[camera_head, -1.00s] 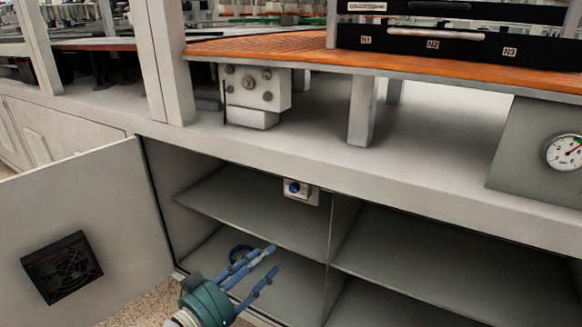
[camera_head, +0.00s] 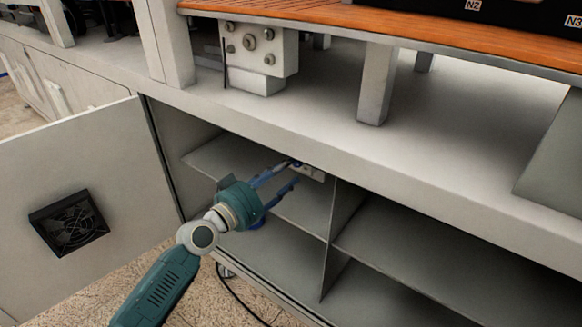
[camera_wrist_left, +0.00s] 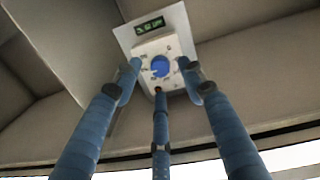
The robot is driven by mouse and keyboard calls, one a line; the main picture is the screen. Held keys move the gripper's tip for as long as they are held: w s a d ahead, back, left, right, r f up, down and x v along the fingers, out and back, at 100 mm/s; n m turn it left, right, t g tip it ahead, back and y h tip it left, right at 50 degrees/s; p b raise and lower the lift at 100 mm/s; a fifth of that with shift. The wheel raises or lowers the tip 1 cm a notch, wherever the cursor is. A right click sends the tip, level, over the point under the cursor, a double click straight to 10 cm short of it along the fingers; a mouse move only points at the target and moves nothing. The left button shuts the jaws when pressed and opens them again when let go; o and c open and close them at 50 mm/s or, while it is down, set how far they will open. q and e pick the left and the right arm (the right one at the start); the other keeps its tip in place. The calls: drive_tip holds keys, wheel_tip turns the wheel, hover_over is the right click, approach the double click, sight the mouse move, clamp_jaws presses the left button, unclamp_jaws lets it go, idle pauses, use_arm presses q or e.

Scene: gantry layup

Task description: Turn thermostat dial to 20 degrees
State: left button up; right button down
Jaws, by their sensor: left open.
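The thermostat (camera_wrist_left: 158,48) is a white box with a blue round dial (camera_wrist_left: 160,66) and a small green display (camera_wrist_left: 150,25) above it. The dial's setting is too small to read. In the head view the thermostat (camera_head: 312,173) sits under the top edge inside the open cabinet, partly hidden by my fingers. My left gripper (camera_head: 294,172) reaches into the cabinet with its blue fingers pointing at the thermostat. In the wrist view the fingers (camera_wrist_left: 160,82) are spread around the dial, with a gap to it on both sides; whether any finger touches it is unclear. My right gripper is out of view.
The cabinet door (camera_head: 120,190) with a black fan vent (camera_head: 68,224) stands open at the left. Shelves (camera_head: 290,248) and a vertical divider (camera_head: 342,230) split the cabinet. The counter's front edge (camera_head: 400,190) runs above the opening. A dark cable (camera_head: 237,295) lies on the floor.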

sight(297, 162)
use_arm(q)
drive_tip(key=shift+x, duration=1.4)
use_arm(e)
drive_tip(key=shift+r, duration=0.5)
use_arm(q)
clamp_jaws()
